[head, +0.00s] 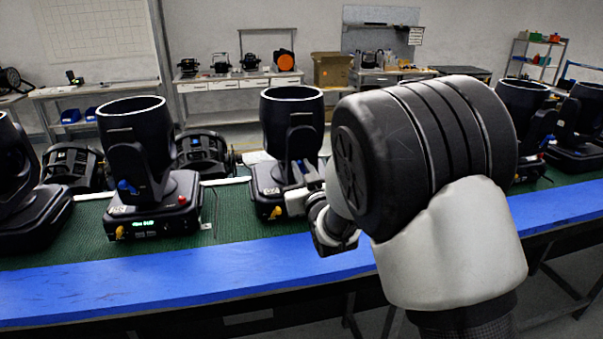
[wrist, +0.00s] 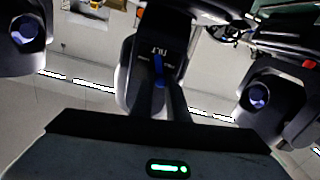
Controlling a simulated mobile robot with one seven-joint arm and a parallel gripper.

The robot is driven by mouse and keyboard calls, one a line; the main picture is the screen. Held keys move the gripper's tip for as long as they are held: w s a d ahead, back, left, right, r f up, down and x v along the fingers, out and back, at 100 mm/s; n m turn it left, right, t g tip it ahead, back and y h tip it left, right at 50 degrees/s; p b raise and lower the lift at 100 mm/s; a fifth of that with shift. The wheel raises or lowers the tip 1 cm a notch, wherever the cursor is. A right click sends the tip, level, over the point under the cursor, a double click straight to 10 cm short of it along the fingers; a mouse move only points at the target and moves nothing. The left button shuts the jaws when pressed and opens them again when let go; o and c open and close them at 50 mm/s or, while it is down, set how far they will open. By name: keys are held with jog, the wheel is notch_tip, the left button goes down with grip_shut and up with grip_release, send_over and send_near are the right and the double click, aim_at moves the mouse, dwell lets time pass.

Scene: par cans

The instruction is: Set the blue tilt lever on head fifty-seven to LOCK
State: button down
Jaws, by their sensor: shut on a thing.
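A black moving-head light (head: 290,130) stands upright on the bench in the middle of the head view, with my gripper (head: 302,192) at its front right side. In the wrist view, its yoke arm (wrist: 140,45) bears white lettering that seems to read TILT, partly legible. The blue tilt lever (wrist: 158,68) stands out over this lettering. My gripper's two dark fingers (wrist: 160,98) are shut on the lever. My arm and hand hide the lever in the head view. A green-lit display (wrist: 166,168) glows on the light's base, too small to read. I cannot read the head's number.
A similar light (head: 135,140) with its own blue lever (head: 126,187) stands to the left. More lights (head: 575,125) stand at right, and another at far left. The bench has a green mat (head: 240,228) and a blue front edge (head: 180,285).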

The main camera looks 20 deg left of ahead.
jog(key=shift+w+d+f+m+b, duration=0.1)
jog(key=shift+w+d+m+b, duration=0.2)
jog(key=shift+m+b, duration=1.8)
jog(key=shift+w+d+f+m+b, duration=0.15)
jog(key=shift+d+m+b, duration=0.3)
jog(key=shift+m+b, duration=1.6)
jog(key=shift+w+d+r+m+b, duration=0.1)
jog(key=shift+w+d+m+b, duration=0.2)
jog(key=shift+m+b, duration=1.8)
jog(key=shift+d+n+b, duration=0.1)
jog(key=shift+n+b, duration=0.55)
jog(key=shift+b, duration=0.15)
jog(key=c, duration=1.7)
grip_release()
jog(key=shift+c, duration=0.2)
jog(key=shift+d, duration=0.1)
jog(key=v, duration=1.7)
jog(key=shift+s+d+p, duration=0.15)
jog(key=shift+d+p, duration=0.05)
jog(key=shift+p, duration=0.15)
